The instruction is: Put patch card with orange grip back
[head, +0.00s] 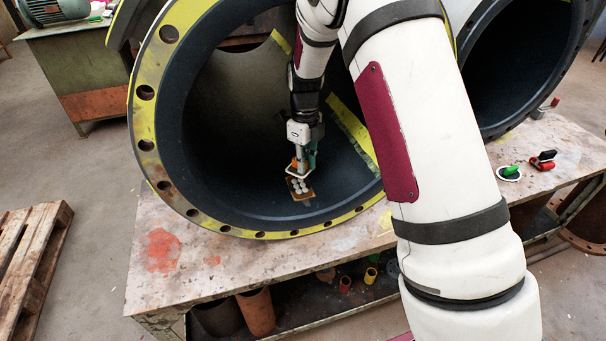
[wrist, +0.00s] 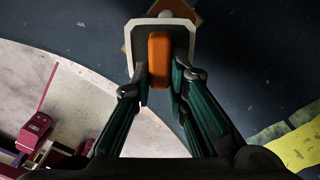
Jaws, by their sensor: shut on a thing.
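The patch card (wrist: 182,37) is a pale plate with an orange grip (wrist: 159,62) standing up from it. My gripper (wrist: 160,78) is shut on the orange grip, one finger on each side. In the head view my gripper (head: 303,157) reaches down inside the large dark-lined pipe (head: 240,130), with the pale card below its fingers.
The pipe's yellow-marked flange (head: 147,130) rings the opening. Yellow-green strips (head: 352,135) mark the lining. The workbench (head: 190,255) carries a green-gripped pale card (head: 509,173) and a red-and-black item (head: 543,160) at right. A second pipe (head: 520,60) stands at upper right.

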